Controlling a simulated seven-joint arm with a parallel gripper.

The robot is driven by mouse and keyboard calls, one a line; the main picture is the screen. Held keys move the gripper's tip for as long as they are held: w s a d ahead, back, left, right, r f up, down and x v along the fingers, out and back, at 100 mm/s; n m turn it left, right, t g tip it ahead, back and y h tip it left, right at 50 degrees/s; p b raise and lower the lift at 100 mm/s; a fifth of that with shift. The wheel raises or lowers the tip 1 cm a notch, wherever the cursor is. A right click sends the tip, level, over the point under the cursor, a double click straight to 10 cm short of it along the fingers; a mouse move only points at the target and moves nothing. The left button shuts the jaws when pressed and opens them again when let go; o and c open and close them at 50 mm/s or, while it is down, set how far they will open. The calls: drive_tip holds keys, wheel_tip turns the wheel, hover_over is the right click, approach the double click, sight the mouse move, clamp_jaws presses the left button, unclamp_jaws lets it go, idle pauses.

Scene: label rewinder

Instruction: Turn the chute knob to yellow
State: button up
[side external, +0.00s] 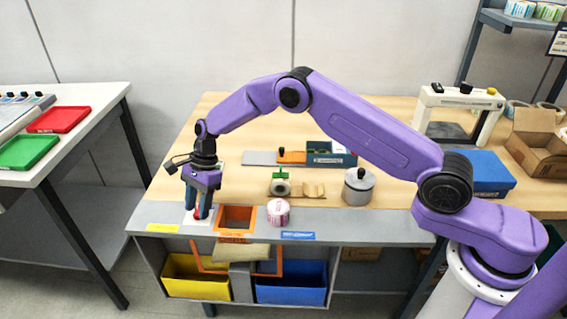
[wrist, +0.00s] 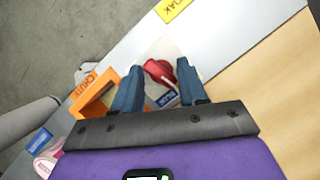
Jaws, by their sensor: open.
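The red chute knob (wrist: 158,71) sits on a pale plate (wrist: 160,48) and lies between my fingertips in the wrist view. Its raised grip slants toward the lower right of that view, near a blue label (wrist: 167,98) on the plate. My gripper (wrist: 160,67) is open, with one blue finger on each side of the knob; I cannot tell whether they touch it. In the side view my gripper (side external: 197,215) points down at the plate, and its fingers mostly hide the knob. The orange chute opening (side external: 237,218) is just right of it.
Below the chute are a yellow bin (side external: 195,279) and a blue bin (side external: 291,285). A pink-and-white roll (side external: 278,212) stands close right of the chute. The grey edge left of my gripper is clear.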

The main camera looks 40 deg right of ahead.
drive_tip(key=shift+d+r+m, duration=0.15)
drive_tip(key=shift+r+m, duration=0.1)
drive_tip(key=shift+m, duration=0.25)
drive_tip(key=v, duration=1.7)
drive_tip(key=s+d+r+n+h, duration=0.1)
drive_tip(key=s+r+n, duration=0.1)
drive_tip(key=s+n, duration=0.5)
drive_tip(key=s+d+r+n+h, duration=0.1)
drive_tip(key=s+n, duration=0.7)
drive_tip(key=s, duration=0.8)
drive_tip(key=shift+s+d+r+h, duration=0.3)
drive_tip(key=shift+d+r, duration=0.2)
drive_tip(key=shift+r, duration=0.3)
drive_tip(key=shift+w, duration=0.1)
drive_tip(key=o, duration=0.5)
drive_tip(key=shift+o, duration=0.2)
drive_tip(key=w+a+f+n+t+y, duration=0.1)
drive_tip(key=w+a+f+n+t, duration=0.1)
drive_tip(key=w+n, duration=0.5)
drive_tip(key=w+a+f+n+t+y, duration=0.1)
drive_tip(key=w+a+f+n+t, duration=0.2)
drive_tip(key=w, duration=0.7)
drive_tip(key=shift+n+g, duration=0.5)
drive_tip(key=x, duration=1.7)
drive_tip(key=shift+d+f, duration=0.15)
drive_tip(key=shift+d, duration=0.2)
